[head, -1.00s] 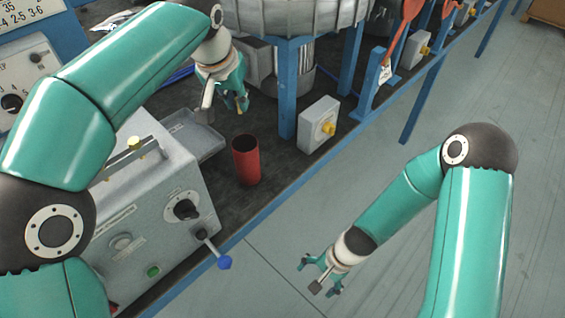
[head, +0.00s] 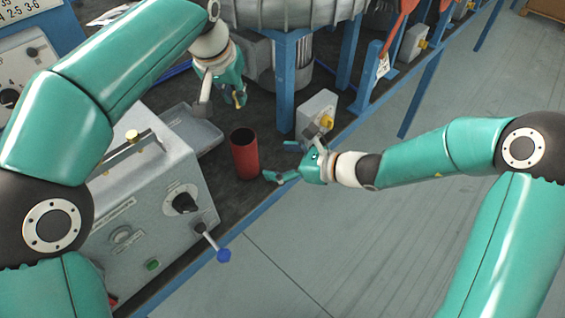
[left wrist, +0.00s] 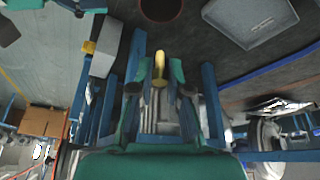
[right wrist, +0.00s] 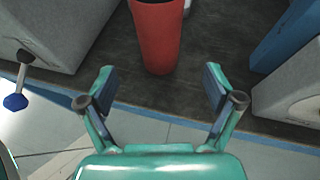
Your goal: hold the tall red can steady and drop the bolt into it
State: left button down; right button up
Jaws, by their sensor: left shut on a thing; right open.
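The tall red can (head: 245,158) stands upright and open-topped on the dark bench mat. It also shows in the right wrist view (right wrist: 157,40), and its dark mouth shows at the top edge of the left wrist view (left wrist: 160,8). My left gripper (head: 239,96) is shut on a yellow bolt (left wrist: 159,72) and holds it above the bench, behind the can in the head view. My right gripper (head: 279,162) is open, right of the can. In the right wrist view the can lies ahead, between the lines of the fingers (right wrist: 158,80), apart from them.
A grey machine box (head: 150,210) with a blue-knobbed lever (head: 223,255) stands left of the can. A grey tray (head: 200,135) lies behind that box. A small box with a yellow knob (head: 318,108) and a blue post (head: 286,90) stand right of the can. Dark mat surrounds the can.

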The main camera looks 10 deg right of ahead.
aim_at(254, 158)
jog(key=x, duration=1.1)
jog(key=shift+s+d+f, duration=0.1)
jog(key=shift+f, duration=0.1)
jog(key=shift+c, duration=0.3)
jog(key=c, duration=1.2)
pick_arm(q)
notch_tip(254, 158, down, 6)
jog(key=shift+s+d+f, duration=0.15)
jog(key=shift+d+f, duration=0.05)
jog(key=shift+f, duration=0.05)
jog(key=c, duration=1)
grip_release()
jog(key=shift+c, duration=0.2)
jog(key=shift+r, duration=0.1)
